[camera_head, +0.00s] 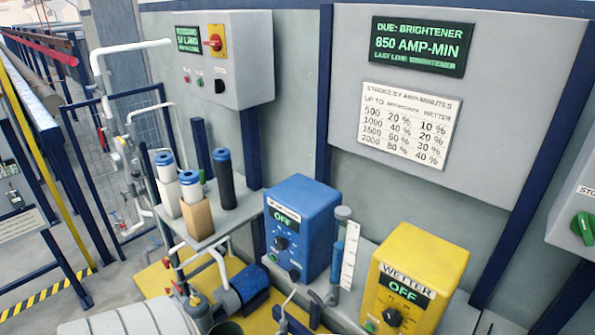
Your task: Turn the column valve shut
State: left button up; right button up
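A slim upright column with a grey cap (342,212) and a blue lower section (337,262) stands between a blue box and a yellow box. A white graduated scale (350,256) is beside it. Grey fittings (331,297) sit at its foot, and a small blue part (281,320) shows near the bottom edge. I cannot tell which of these is the column valve or how its handle is turned. Neither of my grippers is in view.
The blue dosing box (312,215) and yellow "WETTER" box (422,262) both read OFF. Several blue-capped filter cylinders (191,186) stand on a grey shelf at left. A blue pump (250,282) and pipes crowd the yellow tray (155,280). A wall panel (500,110) stands behind.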

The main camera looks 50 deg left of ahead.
aim_at(322, 304)
jog(key=u, duration=1.35)
